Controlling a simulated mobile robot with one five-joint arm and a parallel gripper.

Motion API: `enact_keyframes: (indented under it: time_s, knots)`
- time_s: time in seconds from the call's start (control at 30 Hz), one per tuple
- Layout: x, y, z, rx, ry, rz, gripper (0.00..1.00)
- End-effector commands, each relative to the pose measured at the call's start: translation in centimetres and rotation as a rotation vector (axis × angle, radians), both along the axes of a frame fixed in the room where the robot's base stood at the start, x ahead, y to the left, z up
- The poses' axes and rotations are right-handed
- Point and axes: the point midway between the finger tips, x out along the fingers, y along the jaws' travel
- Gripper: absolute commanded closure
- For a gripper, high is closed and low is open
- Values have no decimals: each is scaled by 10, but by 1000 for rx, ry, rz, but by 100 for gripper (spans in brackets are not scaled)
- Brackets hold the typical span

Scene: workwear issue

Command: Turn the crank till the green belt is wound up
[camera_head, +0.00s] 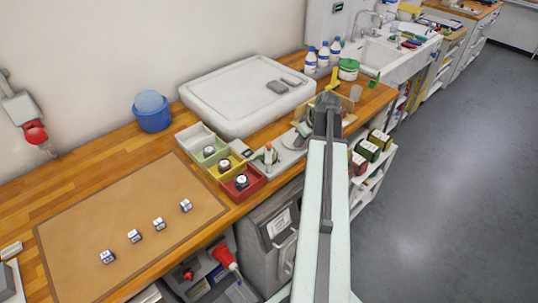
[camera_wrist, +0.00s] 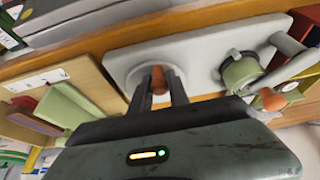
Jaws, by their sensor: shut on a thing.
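My gripper (camera_head: 328,104) reaches over the wooden bench near its front edge. In the wrist view my gripper (camera_wrist: 158,86) is shut on an orange-brown crank knob (camera_wrist: 158,77), which stands at a round grey disc on a pale base plate (camera_wrist: 190,42). A green roll, apparently the belt (camera_wrist: 240,73), sits on that plate to the right of the disc, apart from my fingers. In the head view the pale plate (camera_head: 289,160) is partly hidden by my arm. How much of the belt is wound cannot be told.
A second orange knob (camera_wrist: 269,99) is near the green roll. White, yellow and red (camera_head: 243,189) bins stand beside the plate. A large white tray (camera_head: 215,88) lies behind. Shelves with several tins (camera_head: 369,150) are to the right of my arm.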

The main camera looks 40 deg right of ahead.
Motion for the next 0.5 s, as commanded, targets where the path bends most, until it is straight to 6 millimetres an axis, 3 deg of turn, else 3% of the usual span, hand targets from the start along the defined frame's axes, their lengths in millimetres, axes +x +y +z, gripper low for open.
enact_keyframes:
  time_s: [0.1,0.5]
  knots:
    - [-1,-12,-1,0,-2,-1,96]
    - [0,-28,-1,1,0,0,96]
